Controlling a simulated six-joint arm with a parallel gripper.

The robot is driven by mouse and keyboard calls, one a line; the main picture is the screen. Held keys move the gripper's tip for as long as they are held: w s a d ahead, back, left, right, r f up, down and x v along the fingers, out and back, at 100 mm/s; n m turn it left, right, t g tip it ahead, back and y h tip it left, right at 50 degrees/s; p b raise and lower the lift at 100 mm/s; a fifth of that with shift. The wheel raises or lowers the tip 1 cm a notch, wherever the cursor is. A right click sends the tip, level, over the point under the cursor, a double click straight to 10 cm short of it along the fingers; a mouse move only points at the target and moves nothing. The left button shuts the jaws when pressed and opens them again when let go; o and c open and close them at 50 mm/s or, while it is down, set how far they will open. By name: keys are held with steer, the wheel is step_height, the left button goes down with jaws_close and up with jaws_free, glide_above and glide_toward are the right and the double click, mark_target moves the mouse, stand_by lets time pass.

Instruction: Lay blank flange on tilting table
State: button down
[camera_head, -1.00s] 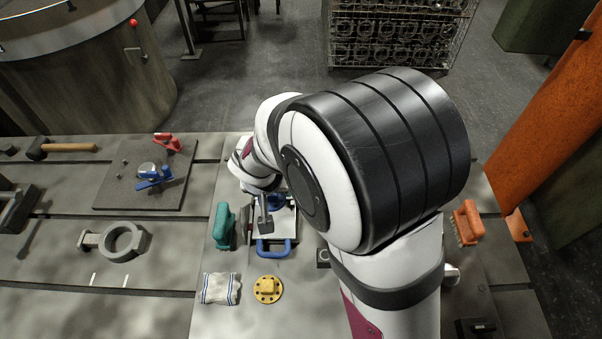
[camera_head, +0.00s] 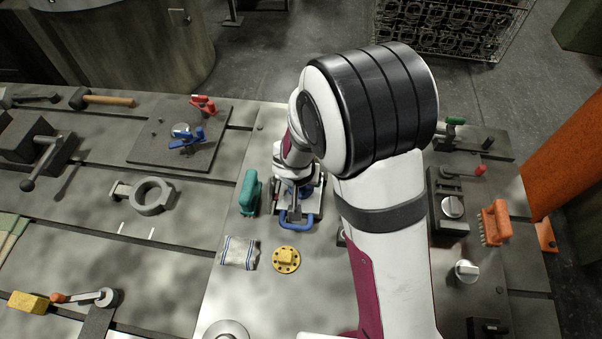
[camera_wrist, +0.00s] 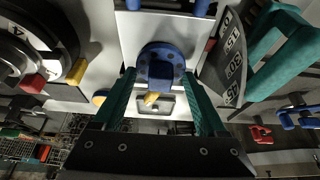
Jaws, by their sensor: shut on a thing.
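A blue round flange (camera_wrist: 160,52) with bolt holes and a square boss is between the teal fingers of my gripper (camera_wrist: 158,76) in the wrist view. The fingers are shut on its boss. Behind it is the pale plate of the tilting table (camera_wrist: 130,38), with a dark angle scale (camera_wrist: 232,62) beside it. In the head view the tilting table's blue handle (camera_head: 298,222) shows below my gripper (camera_head: 299,188); my arm covers much of the plate. I cannot tell whether the flange touches the plate. A yellow flange (camera_head: 286,260) lies apart on the bench.
A teal brush (camera_head: 250,193) stands close left of the tilting table. A folded cloth (camera_head: 239,252) lies in front. An orange brush (camera_head: 495,222) and a dark fixture (camera_head: 449,205) are at right. Left are a ring casting (camera_head: 152,196) and a plate with clamps (camera_head: 170,150).

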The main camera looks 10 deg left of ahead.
steer(key=shift+f, duration=0.25)
stand_by(0.3)
jaws_free()
steer(key=shift+r, duration=0.1)
steer(key=v, duration=1.5)
steer(key=shift+r, duration=0.3)
steer(key=s+d+r+m+g, duration=0.25)
steer(key=s+d, duration=0.35)
steer(key=d, duration=0.4)
steer(key=s+d+m+g+y, duration=0.1)
steer(key=s+d+m+g, duration=0.1)
steer(key=s, duration=1)
steer(key=shift+s+d+r+m+y, duration=0.25)
steer(key=shift+s+m+y, duration=0.15)
steer(key=shift+m, duration=0.15)
